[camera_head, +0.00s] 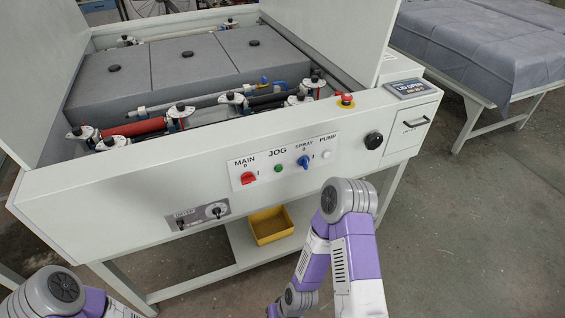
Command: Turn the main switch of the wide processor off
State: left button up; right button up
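The wide processor (120,195) is a large white machine on legs that fills the middle and left of the head view. Its main switch (248,178) is a red rotary knob under the label MAIN, at the left end of a white control panel on the front face. The knob is too small for me to tell its setting. My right arm stands in front of the machine, to the right of and below the switch. My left arm shows only at the bottom left corner. Neither gripper is in the picture.
Right of the switch are a green jog button (278,168), a blue spray knob (303,161) and a pale pump button (326,154). A red emergency stop (345,99) sits on the top edge. A yellow bin (270,225) is on the lower shelf. A covered table (480,45) stands at right.

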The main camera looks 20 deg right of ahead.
aim_at(248, 178)
jog(key=u, duration=1.85)
jog(key=k, duration=0.85)
jog(key=z, duration=1.35)
jog(key=i, duration=0.55)
